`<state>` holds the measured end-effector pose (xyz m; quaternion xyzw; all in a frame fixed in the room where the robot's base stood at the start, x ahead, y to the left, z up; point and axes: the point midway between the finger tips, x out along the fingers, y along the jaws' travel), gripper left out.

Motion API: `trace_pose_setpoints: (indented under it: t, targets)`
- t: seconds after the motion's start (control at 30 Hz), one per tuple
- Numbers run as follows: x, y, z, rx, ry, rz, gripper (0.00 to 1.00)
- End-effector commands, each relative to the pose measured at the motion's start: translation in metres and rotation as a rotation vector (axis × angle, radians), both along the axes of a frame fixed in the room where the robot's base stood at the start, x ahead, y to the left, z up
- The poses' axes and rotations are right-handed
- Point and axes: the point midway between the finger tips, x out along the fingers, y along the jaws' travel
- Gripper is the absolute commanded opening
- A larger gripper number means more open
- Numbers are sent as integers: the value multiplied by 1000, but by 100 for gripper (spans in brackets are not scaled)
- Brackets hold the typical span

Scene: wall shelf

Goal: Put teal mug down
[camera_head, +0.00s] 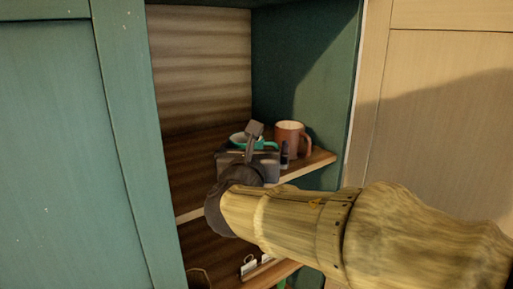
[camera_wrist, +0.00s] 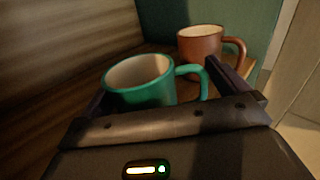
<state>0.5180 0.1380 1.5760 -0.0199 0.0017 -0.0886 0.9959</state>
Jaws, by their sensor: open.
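The teal mug (camera_wrist: 140,90) stands upright on the wooden shelf (camera_head: 307,167), with its handle toward the right in the wrist view. In the head view only parts of the mug (camera_head: 268,145) show behind my gripper. My gripper (camera_wrist: 156,84) is open, with one finger on each side of the mug and its handle. The mug's lower front is hidden by the gripper body. In the head view my gripper (camera_head: 268,142) reaches over the shelf's front part. I cannot tell whether a finger touches the mug.
A brown mug (camera_head: 290,138) stands on the same shelf, behind and right of the teal one; it shows in the wrist view too (camera_wrist: 200,43). A teal side wall (camera_head: 305,75) bounds the shelf on the right. The shelf left of the teal mug looks clear. A lower shelf (camera_head: 270,275) holds small items.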

Motion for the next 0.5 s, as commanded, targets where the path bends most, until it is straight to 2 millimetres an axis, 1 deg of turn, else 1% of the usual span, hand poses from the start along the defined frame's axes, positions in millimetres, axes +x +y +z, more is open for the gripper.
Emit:
trace_pose_setpoints:
  t: [0.03,0.3,0.4,0.5]
  targets:
    - [-10,2,-3,3,-2,3,100]
    - [-63,12,-3,1,-3,3,100]
    - [-80,14,-3,2,-1,2,100]
    - [-92,16,-2,1,-1,1,100]
